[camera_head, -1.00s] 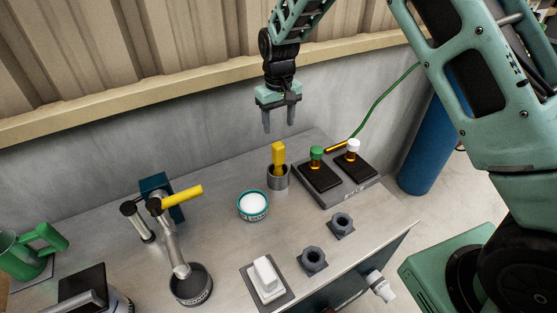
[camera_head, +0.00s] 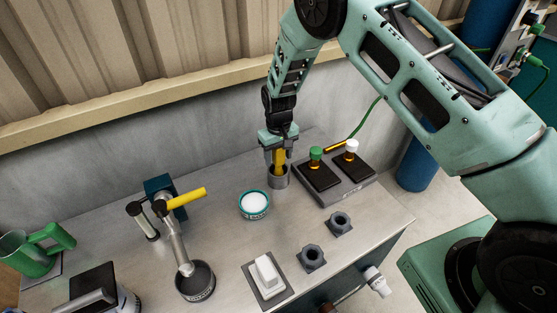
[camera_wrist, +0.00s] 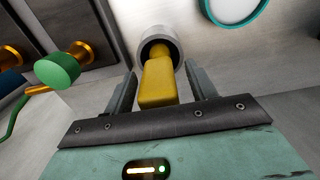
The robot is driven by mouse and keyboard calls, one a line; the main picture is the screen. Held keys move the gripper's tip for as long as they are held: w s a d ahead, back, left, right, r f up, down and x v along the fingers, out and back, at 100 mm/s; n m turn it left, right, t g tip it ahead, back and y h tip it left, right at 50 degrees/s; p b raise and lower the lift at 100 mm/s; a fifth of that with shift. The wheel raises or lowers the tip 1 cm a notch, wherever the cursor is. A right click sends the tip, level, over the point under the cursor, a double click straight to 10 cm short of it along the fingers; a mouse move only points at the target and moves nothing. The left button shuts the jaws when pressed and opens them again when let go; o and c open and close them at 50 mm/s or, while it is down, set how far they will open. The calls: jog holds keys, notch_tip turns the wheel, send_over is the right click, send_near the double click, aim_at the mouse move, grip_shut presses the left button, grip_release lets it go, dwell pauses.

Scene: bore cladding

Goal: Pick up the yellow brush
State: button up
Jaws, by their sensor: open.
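The yellow brush (camera_head: 279,160) stands upright in a small grey metal cup (camera_head: 279,181) near the back of the bench. Its yellow handle sticks up out of the cup. My gripper (camera_head: 278,160) is lowered over it, with one finger on each side of the handle. In the wrist view the yellow handle (camera_wrist: 158,82) lies between the two open fingers of my gripper (camera_wrist: 163,88), with gaps on both sides. The brush's lower end is hidden inside the cup (camera_wrist: 176,36).
A black-topped double station (camera_head: 345,185) with green-capped and white-capped items stands close right of the cup. A white round dish with a teal rim (camera_head: 254,215) is at front left. A yellow-handled tool on a stand (camera_head: 186,198) is further left.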

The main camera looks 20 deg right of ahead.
grip_shut()
notch_tip(320, 180, up, 10)
jog(key=shift+b, duration=1.05)
jog(key=c, duration=0.8)
grip_release()
grip_shut()
